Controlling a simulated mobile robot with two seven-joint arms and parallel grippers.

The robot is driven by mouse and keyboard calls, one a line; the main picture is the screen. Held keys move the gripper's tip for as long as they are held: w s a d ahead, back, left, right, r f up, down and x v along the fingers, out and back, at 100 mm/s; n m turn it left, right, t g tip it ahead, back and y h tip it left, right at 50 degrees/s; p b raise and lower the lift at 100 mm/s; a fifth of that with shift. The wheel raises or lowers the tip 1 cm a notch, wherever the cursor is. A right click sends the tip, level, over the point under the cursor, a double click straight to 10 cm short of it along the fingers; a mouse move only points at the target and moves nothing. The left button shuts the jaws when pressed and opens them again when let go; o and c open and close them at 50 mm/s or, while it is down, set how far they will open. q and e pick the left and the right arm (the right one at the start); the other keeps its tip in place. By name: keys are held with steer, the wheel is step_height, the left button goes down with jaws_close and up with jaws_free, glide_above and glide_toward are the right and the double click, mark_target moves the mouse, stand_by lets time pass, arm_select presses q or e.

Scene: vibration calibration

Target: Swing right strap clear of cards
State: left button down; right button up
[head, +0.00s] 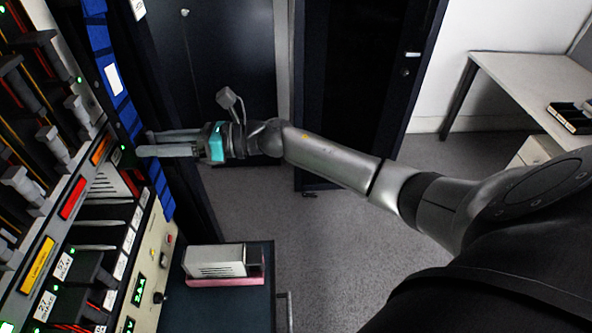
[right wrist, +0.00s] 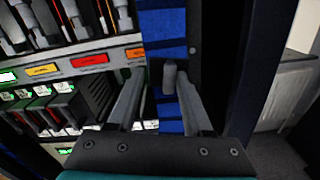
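The right strap (head: 112,75) is a blue band with dark cross bars. It runs down the right edge of the equipment rack, and its lower part lies beside the cards (head: 92,268). In the right wrist view the strap (right wrist: 163,25) runs down the middle, with a grey rounded post (right wrist: 170,76) in front of it. My right gripper (head: 143,143) reaches from the right to the strap. Its fingers (right wrist: 160,92) stand apart on either side of the post and lower strap; I cannot tell whether they touch. My left gripper is not in view.
Orange, red and yellow labels (head: 72,197) mark the rack above the cards. A white box on a pink base (head: 222,264) stands on a dark cart (head: 235,310) below my right gripper. A desk (head: 530,85) stands at the right. Grey floor lies open between.

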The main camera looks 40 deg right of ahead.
steer(key=shift+s+a+r+m+p, duration=1.05)
steer(key=shift+s+p, duration=0.8)
steer(key=shift+p, duration=1.25)
steer(key=b+v, duration=0.4)
steer(key=v, duration=1)
steer(key=d+f+m+t+h+b, duration=0.1)
steer(key=d+f+m+h+b, duration=0.1)
steer(key=d+f+m+h, duration=0.2)
steer(key=d+f+m+t+h+b, duration=0.1)
steer(key=d+f+m+h, duration=0.2)
steer(key=f+m, duration=0.7)
steer(key=d+f+m+t+h+b, duration=0.1)
steer(key=d+f+m+h, duration=0.3)
steer(key=f, duration=1.2)
steer(key=shift+d+f+m+t+h+b, duration=0.35)
steer(key=shift+d+m+b, duration=0.5)
steer(key=shift+m, duration=1.2)
steer(key=shift+w, duration=0.15)
